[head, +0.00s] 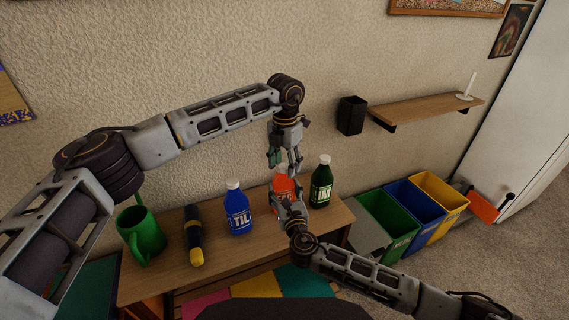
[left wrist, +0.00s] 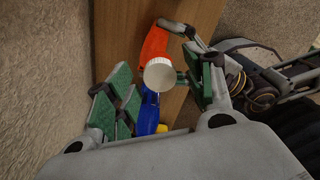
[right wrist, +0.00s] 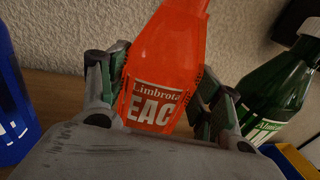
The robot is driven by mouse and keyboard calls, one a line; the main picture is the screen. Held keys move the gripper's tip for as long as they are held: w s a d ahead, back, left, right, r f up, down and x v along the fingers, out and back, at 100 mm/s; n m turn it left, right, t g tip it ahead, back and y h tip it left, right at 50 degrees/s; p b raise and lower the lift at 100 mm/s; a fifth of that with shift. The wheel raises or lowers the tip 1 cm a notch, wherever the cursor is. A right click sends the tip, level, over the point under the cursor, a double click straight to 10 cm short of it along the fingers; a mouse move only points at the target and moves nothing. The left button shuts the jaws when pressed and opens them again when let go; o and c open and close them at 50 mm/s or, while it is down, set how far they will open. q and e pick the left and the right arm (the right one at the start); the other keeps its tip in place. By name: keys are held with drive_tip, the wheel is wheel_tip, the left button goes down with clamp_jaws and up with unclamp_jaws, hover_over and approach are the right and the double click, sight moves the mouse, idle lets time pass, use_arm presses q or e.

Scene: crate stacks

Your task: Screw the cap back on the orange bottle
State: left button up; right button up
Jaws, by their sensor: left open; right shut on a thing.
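The orange bottle (head: 282,182) stands upright on the wooden shelf table, between the blue and green bottles. My right gripper (head: 288,208) is shut on its body; the right wrist view shows a finger on each side of the orange bottle (right wrist: 166,70). My left gripper (head: 284,160) is above the bottle, pointing down, with its fingers apart. In the left wrist view the white cap (left wrist: 159,74) is between the open fingers, at the top of the orange bottle (left wrist: 155,42). The cap hides the bottle's neck, so I cannot tell how tightly it sits.
A green bottle (head: 321,183) is close on the right. Coloured bins (head: 410,212) are on the floor at right.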

use_arm(q)
drive_tip(key=shift+r, duration=0.1)
wheel_tip(320, 180, up, 12)
idle(0.8)
use_arm(e)
drive_tip(key=o, duration=1.5)
drive_tip(key=shift+s, duration=0.15)
drive_tip(key=shift+v, duration=5.85)
use_arm(q)
drive_tip(key=shift+s+f, duration=0.1)
drive_tip(key=shift+f, duration=0.1)
